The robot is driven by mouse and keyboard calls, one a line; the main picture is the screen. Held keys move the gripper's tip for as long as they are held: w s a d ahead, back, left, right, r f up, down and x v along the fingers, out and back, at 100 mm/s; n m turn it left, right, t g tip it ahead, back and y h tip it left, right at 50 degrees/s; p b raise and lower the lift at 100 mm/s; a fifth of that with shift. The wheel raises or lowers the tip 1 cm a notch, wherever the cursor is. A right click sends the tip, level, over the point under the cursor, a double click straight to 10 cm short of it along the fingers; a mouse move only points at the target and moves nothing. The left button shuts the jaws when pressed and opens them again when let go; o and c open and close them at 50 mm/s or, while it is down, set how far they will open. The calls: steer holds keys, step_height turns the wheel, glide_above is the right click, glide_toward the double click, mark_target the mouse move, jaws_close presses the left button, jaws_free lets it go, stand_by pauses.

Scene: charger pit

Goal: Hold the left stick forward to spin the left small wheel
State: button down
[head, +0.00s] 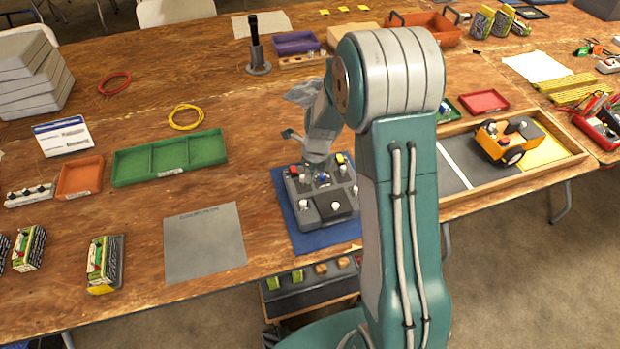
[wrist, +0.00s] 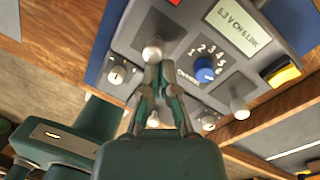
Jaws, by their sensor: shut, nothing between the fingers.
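The grey control box (head: 325,212) lies on a blue mat (head: 296,236) at the front of the table. In the wrist view the box (wrist: 190,40) shows a blue numbered dial (wrist: 204,70) and a display (wrist: 238,24). The stick on the left in that view has a pale round knob (wrist: 152,53); another stick (wrist: 239,104) stands to the right. My gripper (wrist: 160,72) is shut and empty, its tips right at the left knob; I cannot tell whether they touch. A yellow wheeled vehicle (head: 517,136) stands in the framed tray at right; which wheel is the small left one is unclear.
Green (head: 135,166) and orange (head: 80,177) trays and a grey sheet (head: 205,243) lie left of the box. A black upright tool (head: 256,48) and a purple bin (head: 296,43) stand behind. My arm hides part of the box's right side.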

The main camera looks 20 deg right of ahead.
steer(key=shift+w+g, duration=0.3)
steer(key=shift+w, duration=0.4)
steer(key=shift+s, duration=0.1)
stand_by(3.0)
steer(key=shift+s+f, duration=0.2)
steer(key=shift+s, duration=0.45)
